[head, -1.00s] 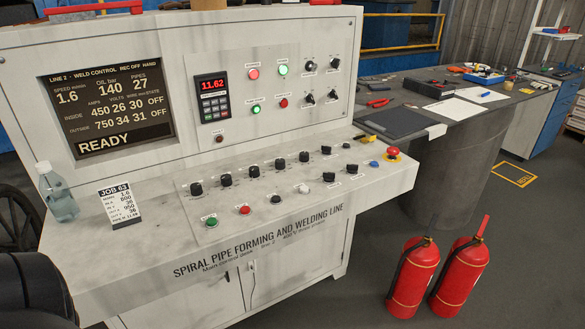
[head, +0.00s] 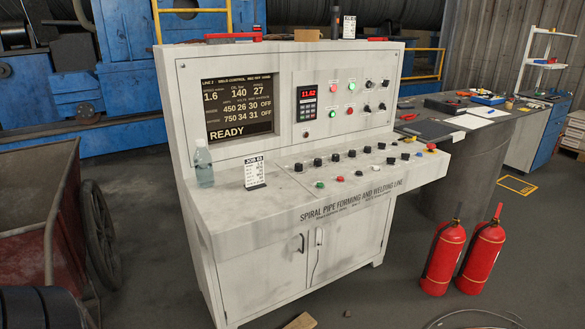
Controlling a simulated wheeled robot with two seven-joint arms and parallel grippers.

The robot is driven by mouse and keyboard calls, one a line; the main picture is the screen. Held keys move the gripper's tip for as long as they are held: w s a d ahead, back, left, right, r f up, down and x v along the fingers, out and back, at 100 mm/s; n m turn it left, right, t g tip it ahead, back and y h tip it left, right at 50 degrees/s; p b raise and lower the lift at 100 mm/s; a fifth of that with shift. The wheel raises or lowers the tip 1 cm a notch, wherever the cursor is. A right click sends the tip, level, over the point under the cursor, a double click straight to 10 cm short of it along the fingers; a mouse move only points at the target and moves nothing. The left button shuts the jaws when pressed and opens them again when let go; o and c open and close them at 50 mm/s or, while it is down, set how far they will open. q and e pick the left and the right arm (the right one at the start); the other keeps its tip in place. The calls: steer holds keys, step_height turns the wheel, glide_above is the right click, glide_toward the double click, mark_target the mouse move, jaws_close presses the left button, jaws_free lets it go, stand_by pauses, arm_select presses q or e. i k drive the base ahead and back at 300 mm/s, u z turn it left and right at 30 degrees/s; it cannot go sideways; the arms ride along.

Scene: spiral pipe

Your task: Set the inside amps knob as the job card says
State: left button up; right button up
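The grey control desk (head: 253,212) stands mid-view. Its screen (head: 238,108) shows inside amps 450, outside amps 750 and READY. A white job card (head: 254,171) headed JOB 63 stands upright on the desk's left part; its smaller lines are too small to read surely now. A row of black knobs (head: 335,157) runs along the sloping panel, with coloured buttons and more knobs in front. The knob labels are too small to read, so I cannot tell which is inside amps. Neither of my grippers is in view.
A clear bottle (head: 203,163) stands left of the card. Two red extinguishers (head: 443,259) stand on the floor at right. A dark worktable (head: 455,160) adjoins the desk's right end. A red cart (head: 40,215) is at left. Floor before the desk is mostly open.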

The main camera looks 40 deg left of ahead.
mark_target(317, 162)
steer(key=u, duration=1.65)
